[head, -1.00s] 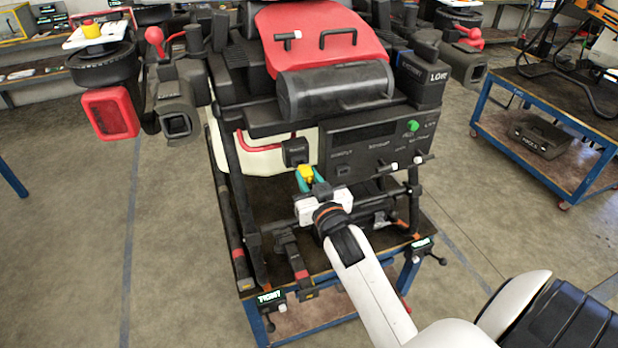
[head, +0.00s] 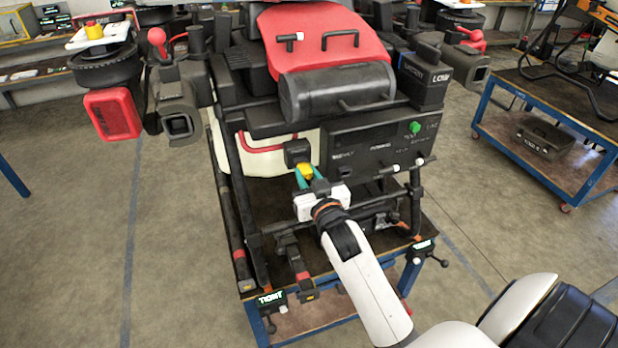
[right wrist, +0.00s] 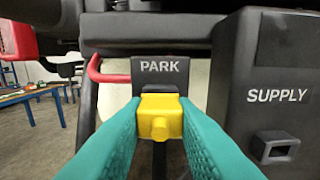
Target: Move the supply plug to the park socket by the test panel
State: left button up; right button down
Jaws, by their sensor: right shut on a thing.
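The yellow supply plug (right wrist: 161,116) is between the teal fingers of my right gripper (right wrist: 160,135), which is shut on it. In the right wrist view the plug sits right at the front of the black park socket (right wrist: 160,70), lined up below its PARK label. How deep it is inserted I cannot tell. The supply socket (right wrist: 276,148) to the right shows an empty opening. In the head view my right gripper (head: 311,182) holds the plug (head: 304,171) just below the park socket (head: 298,151). The test panel (head: 380,139) with a green button is to the right. My left gripper is not in view.
The drone's black frame and legs (head: 228,200) stand on a blue-edged cart (head: 250,311). A red tube (right wrist: 108,76) runs left of the park socket. Another blue cart (head: 560,125) stands at the right. Open floor lies to the left.

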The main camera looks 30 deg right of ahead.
jog(key=shift+w+d, duration=0.1)
jog(key=shift+w, duration=0.3)
jog(key=c, duration=1.1)
grip_release()
jog(key=shift+s+f, duration=0.1)
jog(key=shift+s, duration=0.4)
jog(key=b+v, duration=0.3)
jog(key=v, duration=0.8)
